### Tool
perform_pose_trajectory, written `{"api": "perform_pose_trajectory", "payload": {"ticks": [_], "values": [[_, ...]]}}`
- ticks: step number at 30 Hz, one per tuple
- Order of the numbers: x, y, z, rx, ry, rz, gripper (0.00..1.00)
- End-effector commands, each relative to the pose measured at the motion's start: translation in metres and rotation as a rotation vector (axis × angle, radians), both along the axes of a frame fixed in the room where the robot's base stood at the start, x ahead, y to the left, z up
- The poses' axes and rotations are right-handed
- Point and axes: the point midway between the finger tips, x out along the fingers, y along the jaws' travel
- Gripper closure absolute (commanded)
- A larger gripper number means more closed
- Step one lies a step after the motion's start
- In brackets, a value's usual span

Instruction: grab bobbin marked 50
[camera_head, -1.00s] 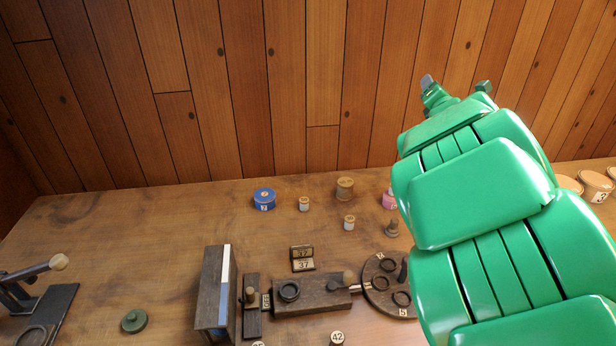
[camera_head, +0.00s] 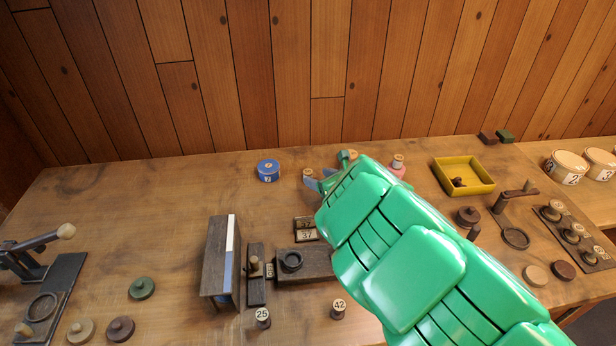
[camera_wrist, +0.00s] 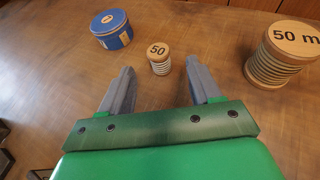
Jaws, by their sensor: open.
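The small bobbin marked 50 (camera_wrist: 159,66) stands upright in the wrist view, with a pale wooden top and whitish thread. It also shows in the head view (camera_head: 307,173), close to my gripper's left finger. My gripper (camera_wrist: 159,84) is open and empty. Its two grey fingers point toward the bobbin, which appears just beyond and between the tips. A larger spool marked "50 m" (camera_wrist: 274,67) stands to the right, outside the right finger. In the head view my gripper (camera_head: 327,171) is over the back of the table, and my green arm hides part of the table.
A blue round tin (camera_wrist: 113,37) stands left of the bobbin. The head view shows a yellow tray (camera_head: 476,187) at right, a dark upright stand (camera_head: 218,262), and bobbins marked 25 (camera_head: 263,318) and 42 (camera_head: 338,309) at the front. Wooden planks wall the back.

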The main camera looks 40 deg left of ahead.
Motion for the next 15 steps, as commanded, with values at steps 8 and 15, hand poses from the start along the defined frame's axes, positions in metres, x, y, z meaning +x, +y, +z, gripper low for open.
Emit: {"api": "perform_pose_trajectory", "payload": {"ticks": [8, 15], "values": [[0.004, 0.013, -0.004, 0.002, -0.002, -0.003, 0.37], [0.007, 0.030, -0.011, 0.005, 0.003, -0.002, 0.37]]}}
